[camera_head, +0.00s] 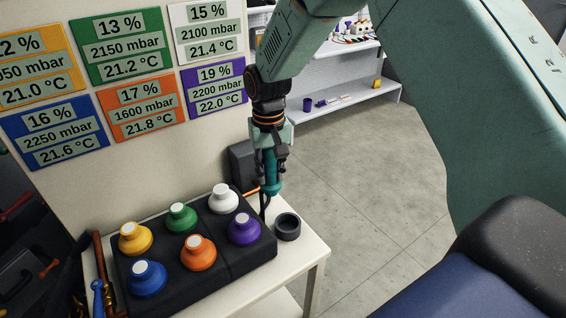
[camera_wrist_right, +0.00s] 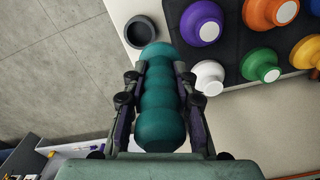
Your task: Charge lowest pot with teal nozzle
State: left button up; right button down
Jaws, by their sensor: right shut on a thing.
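My right gripper (camera_head: 268,160) is shut on the ribbed teal nozzle (camera_head: 271,186), held upright above the bench's back edge; the nozzle fills the middle of the right wrist view (camera_wrist_right: 162,100). Left of it, on a black block, stand pots: yellow (camera_head: 135,240), green (camera_head: 181,217), white (camera_head: 222,200), blue (camera_head: 147,279), orange (camera_head: 198,254) and purple (camera_head: 243,230). Wall signs in matching colours read: green (camera_head: 134,46) 2150 mbar, white (camera_head: 208,32) 2100, blue (camera_head: 53,133) 2250, orange (camera_head: 141,106) 1600, purple (camera_head: 214,87) 2200. The yellow sign (camera_head: 37,67) is cut off. My left gripper is out of view.
An open dark cup (camera_head: 287,227) stands on the bench (camera_head: 308,258) right of the block. Tools with brown and blue handles lie at its left end. A white shelf (camera_head: 347,103) stands behind. Open floor lies to the right.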

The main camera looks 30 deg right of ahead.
jog(key=a+p, duration=1)
jog(key=a, duration=1.1)
jog(key=shift+s, duration=0.45)
